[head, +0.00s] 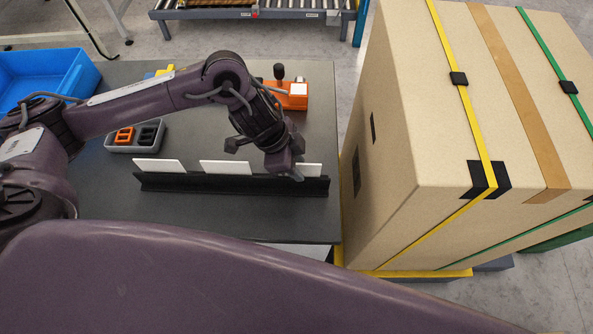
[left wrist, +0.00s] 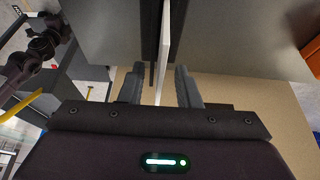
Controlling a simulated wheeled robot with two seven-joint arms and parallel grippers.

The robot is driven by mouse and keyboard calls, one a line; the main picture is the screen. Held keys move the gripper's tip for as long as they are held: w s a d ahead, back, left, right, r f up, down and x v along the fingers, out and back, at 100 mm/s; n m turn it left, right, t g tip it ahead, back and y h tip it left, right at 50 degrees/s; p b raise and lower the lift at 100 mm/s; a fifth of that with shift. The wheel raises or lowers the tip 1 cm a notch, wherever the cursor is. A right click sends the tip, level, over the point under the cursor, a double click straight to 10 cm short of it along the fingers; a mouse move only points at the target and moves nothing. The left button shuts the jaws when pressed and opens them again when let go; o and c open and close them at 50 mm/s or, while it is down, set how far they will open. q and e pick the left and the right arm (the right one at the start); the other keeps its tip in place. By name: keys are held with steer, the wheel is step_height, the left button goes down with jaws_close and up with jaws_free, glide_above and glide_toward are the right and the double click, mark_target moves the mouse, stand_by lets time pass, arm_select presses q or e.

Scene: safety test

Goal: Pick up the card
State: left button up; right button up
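Three white cards stand upright in a long black rack (head: 230,184) on the dark table. They are the left card (head: 158,166), the middle card (head: 226,167) and the right card (head: 309,170). My left gripper (head: 296,173) is at the right card and hides part of it. In the left wrist view, a white card (left wrist: 165,55) is seen edge-on between the two fingers of the left gripper (left wrist: 158,87). The fingers are apart, with a gap showing on both sides of the card. My right gripper is not in view.
A large strapped carton (head: 400,150) stands close to the table's right edge. Behind my left arm are an orange device (head: 294,99) and a grey tray (head: 120,147) with orange and black parts. A blue bin (head: 45,75) is at the far left.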

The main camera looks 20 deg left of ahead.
arm_select(q)
steer(key=shift+f, duration=0.25)
stand_by(0.7)
steer(key=shift+c, duration=0.4)
jaws_close()
